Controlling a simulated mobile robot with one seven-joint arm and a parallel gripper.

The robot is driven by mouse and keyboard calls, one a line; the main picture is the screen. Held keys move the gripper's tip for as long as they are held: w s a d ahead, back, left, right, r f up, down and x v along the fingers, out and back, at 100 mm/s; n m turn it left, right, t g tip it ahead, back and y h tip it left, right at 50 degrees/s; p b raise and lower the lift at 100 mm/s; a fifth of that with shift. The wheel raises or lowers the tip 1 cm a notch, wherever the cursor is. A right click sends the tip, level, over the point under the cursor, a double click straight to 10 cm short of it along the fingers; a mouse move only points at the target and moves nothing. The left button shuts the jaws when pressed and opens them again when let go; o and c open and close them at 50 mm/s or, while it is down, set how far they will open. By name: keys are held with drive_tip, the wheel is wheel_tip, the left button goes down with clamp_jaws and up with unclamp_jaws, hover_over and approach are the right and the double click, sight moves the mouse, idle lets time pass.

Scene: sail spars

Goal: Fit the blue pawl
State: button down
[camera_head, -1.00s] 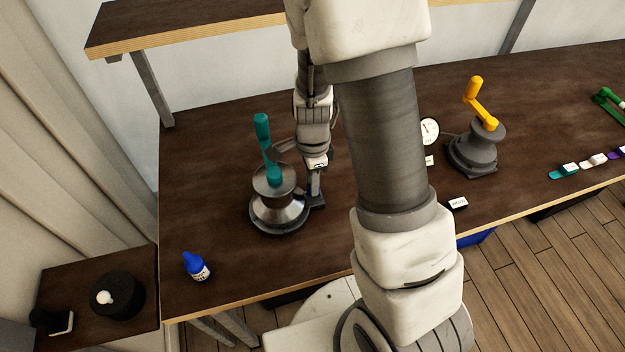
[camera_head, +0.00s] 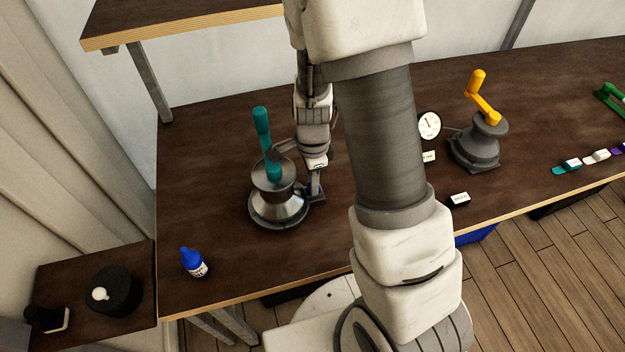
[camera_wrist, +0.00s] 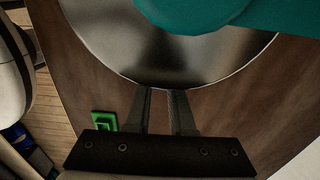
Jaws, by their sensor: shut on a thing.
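A metal winch (camera_head: 279,211) with an upright teal handle (camera_head: 264,140) stands on the bench left of my arm. My gripper (camera_head: 315,189) points down at the winch's right side, beside the base. In the wrist view my gripper's two fingers (camera_wrist: 162,96) are close together at the rim of the shiny winch drum (camera_wrist: 120,55). The pawl cannot be made out there, so I cannot tell whether it touches the winch.
A blue bottle (camera_head: 194,263) stands near the bench's front left. A grey winch with a yellow handle (camera_head: 482,148) and a round gauge (camera_head: 429,125) are right of my arm. A small green piece (camera_wrist: 103,121) lies near the drum in the wrist view. The bench's left end is mostly clear.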

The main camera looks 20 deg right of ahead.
drive_tip(key=shift+f, duration=0.15)
drive_tip(key=c, duration=0.7)
unclamp_jaws()
wheel_tip(320, 180, up, 7)
drive_tip(key=p, duration=0.6)
